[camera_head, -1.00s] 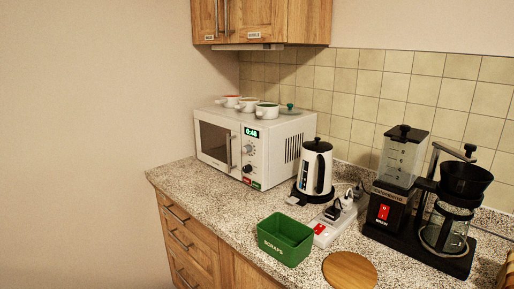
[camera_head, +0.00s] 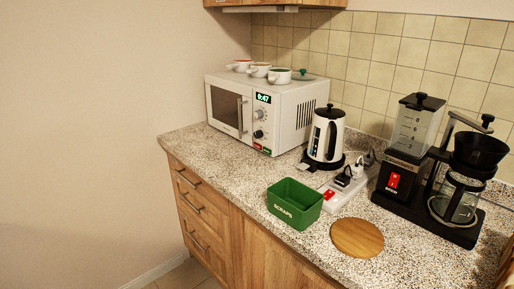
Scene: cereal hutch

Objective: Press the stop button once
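The white microwave (camera_head: 282,116) stands at the back left of the counter with its door closed. Its green display (camera_head: 263,98) appears to read 0:47. Below the display are two round knobs (camera_head: 260,124). At the bottom of the panel are a small red button (camera_head: 257,146) and a green button (camera_head: 266,150) beside it; their lettering is too small to read, so I cannot tell for certain which is stop. Neither of my grippers shows in the head view.
Several bowls (camera_head: 260,71) sit on the microwave. A kettle (camera_head: 326,136), green scraps bin (camera_head: 295,204), power strip (camera_head: 345,190), round wooden board (camera_head: 357,238) and coffee maker (camera_head: 462,190) stand to the right. The counter's left front (camera_head: 205,155) is clear.

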